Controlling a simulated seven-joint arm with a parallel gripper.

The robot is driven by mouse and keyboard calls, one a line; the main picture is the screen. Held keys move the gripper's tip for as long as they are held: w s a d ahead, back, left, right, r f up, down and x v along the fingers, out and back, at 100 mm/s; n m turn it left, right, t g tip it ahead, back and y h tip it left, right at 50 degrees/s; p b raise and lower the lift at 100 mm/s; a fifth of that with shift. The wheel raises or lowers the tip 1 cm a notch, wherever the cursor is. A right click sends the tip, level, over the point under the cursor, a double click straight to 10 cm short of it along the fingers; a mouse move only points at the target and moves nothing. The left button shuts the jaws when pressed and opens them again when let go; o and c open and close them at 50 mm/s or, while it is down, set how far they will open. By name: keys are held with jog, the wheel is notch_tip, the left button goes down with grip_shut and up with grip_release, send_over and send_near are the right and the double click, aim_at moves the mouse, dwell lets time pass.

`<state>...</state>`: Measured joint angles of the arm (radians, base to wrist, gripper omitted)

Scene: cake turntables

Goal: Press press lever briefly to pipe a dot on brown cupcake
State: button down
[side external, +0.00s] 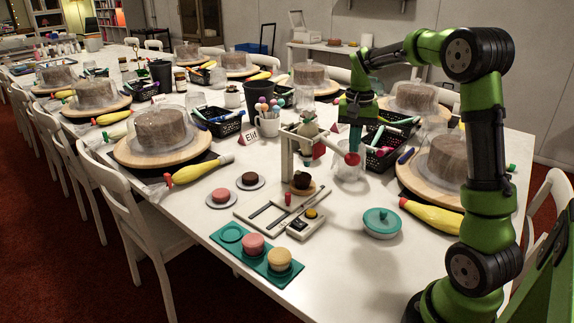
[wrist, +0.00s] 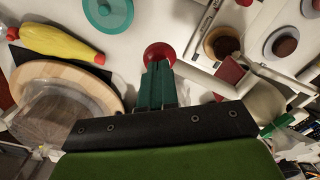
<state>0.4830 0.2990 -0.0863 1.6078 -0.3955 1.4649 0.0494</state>
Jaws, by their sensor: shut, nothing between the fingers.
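The press lever is a pale bar on a white stand (side external: 287,160), ending in a red ball knob (side external: 352,158); the knob also shows in the wrist view (wrist: 158,53). My gripper (side external: 353,148) is shut and empty, pointing down at the knob. In the wrist view its green fingertips (wrist: 158,68) overlap the knob; whether they touch it I cannot tell. The brown cupcake (side external: 301,180) sits on a small wooden disc under the stand, left of my gripper. In the wrist view it is partly hidden in its ring (wrist: 222,43). No dot is discernible on it.
A teal tray (side external: 229,250) holds a pink and a yellow cupcake in front. A sliding rail with a button box (side external: 306,224) lies before the press. A teal lidded bowl (side external: 382,222), a glass jar (side external: 347,172) and black baskets (side external: 383,158) are nearby. The front right tabletop is clear.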

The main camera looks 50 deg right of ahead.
aim_at(353, 156)
jog(key=shift+f, duration=2.2)
jog(key=shift+r, duration=0.1)
notch_tip(353, 156, up, 9)
jog(key=shift+r, duration=0.1)
jog(key=shift+d, duration=0.1)
dwell(0.3)
